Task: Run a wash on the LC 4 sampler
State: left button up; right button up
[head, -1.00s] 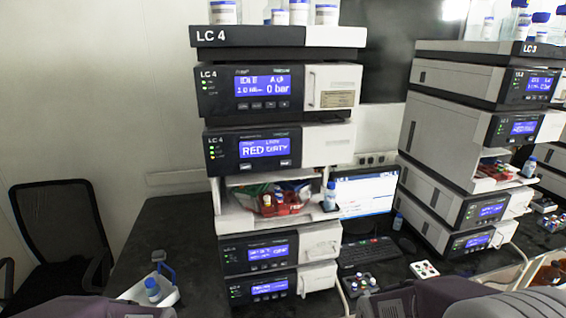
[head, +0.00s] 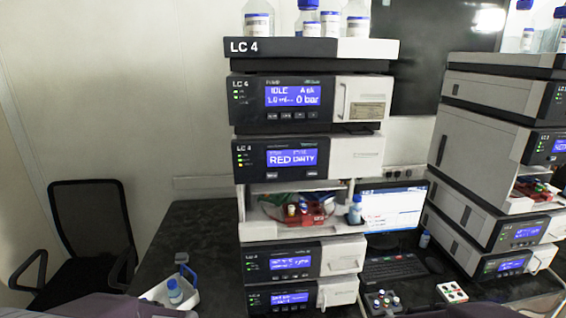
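The LC 4 stack stands on the dark bench in the middle of the head view. Its sampler module (head: 355,155) has a blue display (head: 292,157) that reads RED DIRTY. Two small buttons (head: 271,176) sit under that display; their labels are too small to read. Below, an open bay holds a red tray (head: 312,218) with small vials. The pump module (head: 258,105) above shows IDLE and 0 bar. Neither of my grippers is in view; only purple-grey parts of my arms show along the bottom edge.
Bottles (head: 258,18) stand on the stack's top. A blue-capped bottle (head: 355,210) stands at the bay's right edge. A monitor (head: 395,212) and keyboard (head: 395,269) are to the right, then a second stack (head: 480,130). A white caddy (head: 155,294) and a black chair (head: 92,225) are left.

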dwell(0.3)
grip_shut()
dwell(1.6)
